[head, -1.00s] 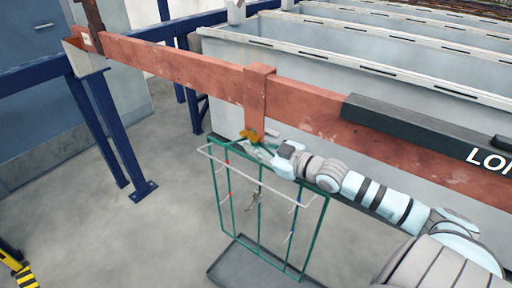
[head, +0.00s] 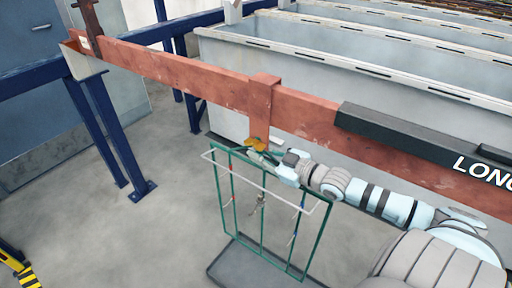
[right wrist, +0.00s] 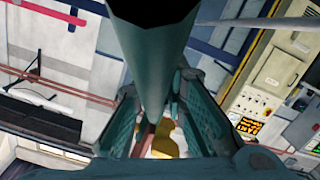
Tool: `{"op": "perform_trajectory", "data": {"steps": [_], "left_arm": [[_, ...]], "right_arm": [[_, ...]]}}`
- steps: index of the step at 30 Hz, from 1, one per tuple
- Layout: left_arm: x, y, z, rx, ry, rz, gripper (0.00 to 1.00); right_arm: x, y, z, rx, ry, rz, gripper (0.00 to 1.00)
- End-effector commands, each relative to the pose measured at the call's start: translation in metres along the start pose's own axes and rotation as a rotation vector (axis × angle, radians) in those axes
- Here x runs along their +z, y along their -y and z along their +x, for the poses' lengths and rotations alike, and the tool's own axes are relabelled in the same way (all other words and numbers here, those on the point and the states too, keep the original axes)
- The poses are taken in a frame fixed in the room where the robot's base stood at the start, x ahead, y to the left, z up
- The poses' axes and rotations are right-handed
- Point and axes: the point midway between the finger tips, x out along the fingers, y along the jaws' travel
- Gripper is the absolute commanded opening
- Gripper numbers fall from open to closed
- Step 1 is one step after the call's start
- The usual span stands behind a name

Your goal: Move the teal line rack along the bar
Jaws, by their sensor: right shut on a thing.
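The teal line rack (head: 236,206) is an upright teal frame hanging below the copper-coloured bar (head: 190,72), with a white rail around its upper part and small parts hung inside. A yellow hook piece (head: 256,144) shows at its top, under a copper hanger on the bar. My right gripper (head: 268,157) is at the rack's top, just below the hook. In the right wrist view a thick dark teal tube (right wrist: 152,60) runs between the fingers of my right gripper (right wrist: 160,125), which are shut on it. My left gripper is not in view.
A dark tray (head: 232,265) lies on the floor under the rack. Long grey tanks (head: 330,65) stand behind the bar. A black block (head: 400,130) sits on the bar at right. Blue posts (head: 115,135) stand at left; the floor between them and the rack is clear.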

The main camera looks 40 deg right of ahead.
Motion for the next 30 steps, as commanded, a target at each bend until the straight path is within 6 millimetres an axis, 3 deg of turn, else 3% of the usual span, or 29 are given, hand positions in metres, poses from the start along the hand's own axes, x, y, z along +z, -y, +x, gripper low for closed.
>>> {"op": "perform_trajectory", "data": {"steps": [1,18,23,30], "left_arm": [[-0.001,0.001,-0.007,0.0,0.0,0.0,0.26],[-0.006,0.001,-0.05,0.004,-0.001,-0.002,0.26],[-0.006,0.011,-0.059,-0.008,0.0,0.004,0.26],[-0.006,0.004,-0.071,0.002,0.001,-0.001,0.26]], "right_arm": [[-0.007,-0.002,-0.003,0.0,-0.01,-0.003,0.0],[0.003,-0.006,-0.046,0.005,0.007,-0.003,0.0],[0.002,-0.003,-0.054,-0.001,-0.003,-0.004,0.0],[0.004,-0.002,-0.07,-0.005,-0.008,-0.006,0.0]]}}
